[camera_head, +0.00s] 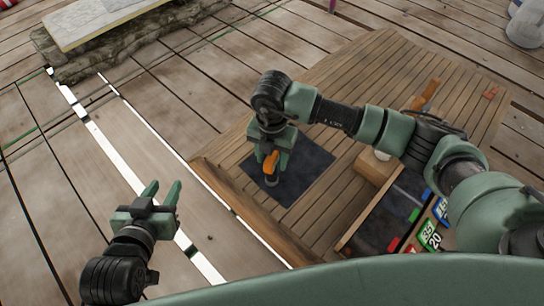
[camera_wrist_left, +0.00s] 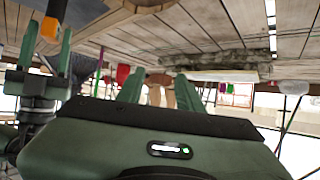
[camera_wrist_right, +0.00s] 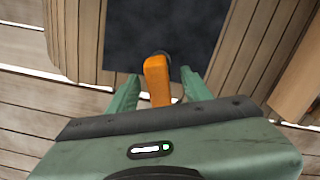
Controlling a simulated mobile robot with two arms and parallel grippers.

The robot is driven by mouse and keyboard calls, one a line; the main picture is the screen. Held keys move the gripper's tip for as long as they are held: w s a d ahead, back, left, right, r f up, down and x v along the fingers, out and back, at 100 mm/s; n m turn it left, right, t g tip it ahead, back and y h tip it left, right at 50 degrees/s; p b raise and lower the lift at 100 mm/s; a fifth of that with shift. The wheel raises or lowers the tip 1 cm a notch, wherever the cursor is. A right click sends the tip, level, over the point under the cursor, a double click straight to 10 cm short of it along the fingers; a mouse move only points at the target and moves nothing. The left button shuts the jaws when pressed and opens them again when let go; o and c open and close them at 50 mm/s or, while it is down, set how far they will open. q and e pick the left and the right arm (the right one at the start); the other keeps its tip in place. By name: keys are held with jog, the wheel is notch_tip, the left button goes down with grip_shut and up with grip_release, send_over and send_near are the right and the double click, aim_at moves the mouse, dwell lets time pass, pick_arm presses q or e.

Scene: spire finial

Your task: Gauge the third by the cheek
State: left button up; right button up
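An orange-handled tool (camera_head: 271,163) stands over a dark square mat (camera_head: 305,172) on the slatted wooden platform; its lower end looks grey. My right gripper (camera_head: 272,160) is above the mat with its fingers either side of the handle. In the right wrist view the orange handle (camera_wrist_right: 157,80) lies between the fingertips (camera_wrist_right: 160,75), with a gap visible on each side. My left gripper (camera_head: 162,190) is open and empty, low at the left, away from the platform; its spread fingers also show in the left wrist view (camera_wrist_left: 158,88). I cannot tell which thing is the third or the cheek.
Nearer is a dark tray (camera_head: 374,225) with coloured pieces, beside numbered cards (camera_head: 430,236). A stone-edged slab (camera_head: 98,20) lies at the back left. The left floor planks are clear.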

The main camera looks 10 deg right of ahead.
jog(key=shift+r, duration=0.1)
jog(key=shift+r, duration=0.3)
notch_tip(320, 180, up, 6)
jog(key=shift+r+p, duration=0.2)
jog(key=shift+p, duration=0.8)
pick_arm(q)
jog(key=s+a+f+g+y, duration=0.1)
jog(key=s+a+f+g, duration=0.2)
jog(key=s+f+g, duration=0.2)
jog(key=shift+s+f, duration=0.55)
jog(key=shift+s, duration=0.9)
pick_arm(e)
jog(key=shift+r, duration=0.25)
